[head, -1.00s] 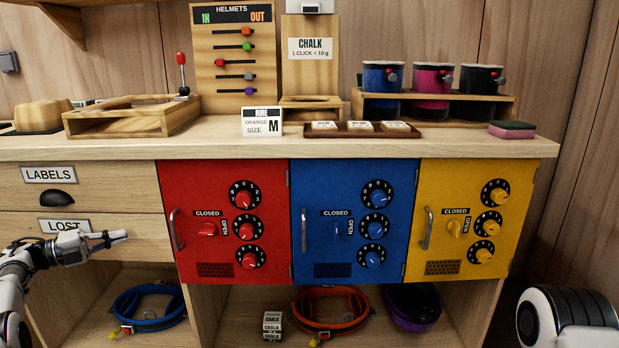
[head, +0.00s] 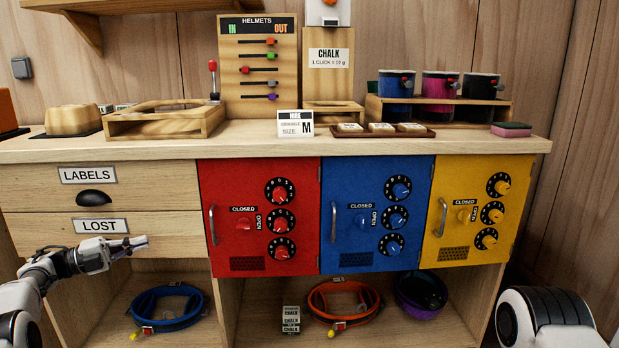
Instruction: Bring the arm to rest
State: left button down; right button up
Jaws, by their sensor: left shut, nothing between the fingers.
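My left arm (head: 55,272) comes in from the lower left edge. The gripper appears apart from the drawer front and the red door (head: 231,185). My right gripper is out of view; only a rounded white and black part of my own body shows at the lower right.
The red, blue (head: 345,180) and yellow (head: 455,181) doors are closed. The worktop (head: 250,146) carries a HELMETS board (head: 232,64), wooden trays and several pots.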

pick_arm(q)
jog(key=w+d+f+n+t+y, duration=0.1)
jog(key=d+f+n+t+y, duration=0.1)
jog(key=d+f+n, duration=0.85)
jog(key=d+f+n+t+y, duration=0.2)
jog(key=d+f+n, duration=0.4)
jog(key=d, duration=0.7)
jog(key=s+d+f+n+g+y, duration=0.2)
jog(key=s+f+n+g+y, duration=0.15)
jog(key=s+f, duration=0.65)
jog(key=s+d+f+n+g+y, duration=0.2)
jog(key=s+f+n+g+y, duration=0.15)
jog(key=s+f, duration=0.75)
jog(key=s+a+r+n+g+y, duration=0.1)
jog(key=s+a+n+g+y, duration=0.15)
jog(key=s, duration=1.05)
jog(key=s+a+r+n+g+y, duration=0.15)
jog(key=s+g, duration=0.25)
jog(key=s, duration=0.9)
notch_tip(320, 180, up, 32)
jog(key=a+n+p, duration=0.1)
jog(key=p, duration=3.2)
jog(key=shift+s+r+g+y, duration=0.15)
jog(key=shift+s+g+y, duration=0.1)
jog(key=shift+g+y, duration=0.15)
